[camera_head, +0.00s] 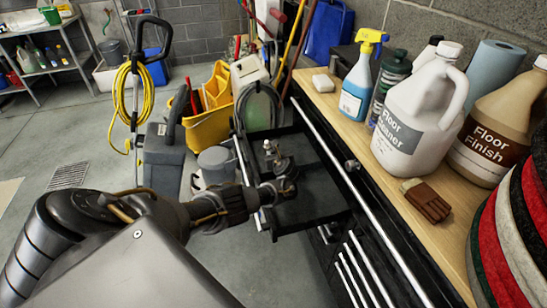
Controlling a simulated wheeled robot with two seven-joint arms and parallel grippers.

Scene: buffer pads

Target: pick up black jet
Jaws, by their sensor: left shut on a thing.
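My left arm comes in from the lower left and reaches over an open black drawer (318,208). My left gripper (279,170) is at the drawer, small and dark against its black inside. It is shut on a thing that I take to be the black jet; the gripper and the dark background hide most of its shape. A small light-tipped piece (267,146) shows just beyond the gripper; I cannot tell whether it is part of the held thing. My right gripper is not in view.
The wooden worktop (345,113) at right holds a floor cleaner jug (415,125), a floor finish jug (490,135), a spray bottle (357,85) and a brown brush (426,200). Round pads (515,235) stand at far right. A yellow bucket (208,125) and a grey machine (163,160) stand left of the drawer.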

